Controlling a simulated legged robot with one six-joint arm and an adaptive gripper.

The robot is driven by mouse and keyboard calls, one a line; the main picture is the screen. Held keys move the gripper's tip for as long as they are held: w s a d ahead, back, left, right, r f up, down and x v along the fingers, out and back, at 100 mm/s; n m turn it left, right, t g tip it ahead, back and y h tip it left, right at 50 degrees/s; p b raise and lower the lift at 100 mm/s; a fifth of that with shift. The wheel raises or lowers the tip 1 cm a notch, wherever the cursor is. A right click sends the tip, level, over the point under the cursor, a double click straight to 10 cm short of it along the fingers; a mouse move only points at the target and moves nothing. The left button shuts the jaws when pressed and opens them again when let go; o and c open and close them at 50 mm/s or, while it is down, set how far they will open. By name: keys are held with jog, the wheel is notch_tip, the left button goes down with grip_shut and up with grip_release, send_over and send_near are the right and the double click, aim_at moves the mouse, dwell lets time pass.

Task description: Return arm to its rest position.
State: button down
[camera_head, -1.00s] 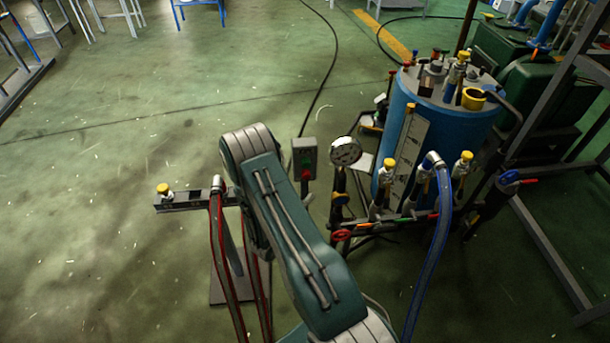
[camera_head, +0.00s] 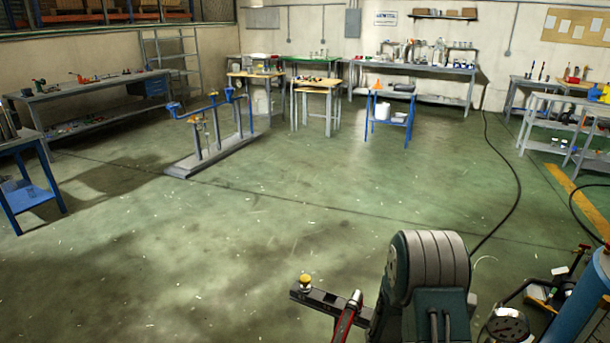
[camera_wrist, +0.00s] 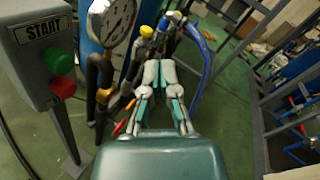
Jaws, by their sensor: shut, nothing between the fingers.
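My gripper (camera_wrist: 160,75) shows in the wrist view, with its pale and teal fingers together and nothing visible between them. It points toward the valves with yellow caps (camera_wrist: 146,31) and the blue hose (camera_wrist: 200,52) beyond. In the head view my arm (camera_head: 432,285) stands folded at the bottom, right of centre. My gripper is hidden or out of frame there.
The START box (camera_wrist: 36,55), with green and red buttons, and the round gauge (camera_wrist: 111,20) are left of my gripper. In the head view a blue tank (camera_head: 583,305) stands lower right. A valve stand (camera_head: 325,298) is left of my arm. Open green floor (camera_head: 250,225) lies ahead.

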jog(key=s+a+r+m+g+y, duration=0.1)
jog(key=s+a+r+m+y, duration=0.3)
jog(key=r+m, duration=0.2)
jog(key=s+a+r+m+g+y, duration=0.1)
jog(key=s+a+r+m+y, duration=0.25)
jog(key=r+m, duration=0.3)
jog(key=s+a+r+m+t+y, duration=0.4)
jog(key=a+r+y, duration=0.1)
jog(key=a, duration=0.4)
jog(key=s+a+r+m+t+y, duration=0.4)
jog(key=a+r+m+t+y, duration=0.1)
jog(key=a, duration=0.3)
jog(key=shift+a+r, duration=0.35)
jog(key=shift+r, duration=0.2)
jog(key=shift+m, duration=0.25)
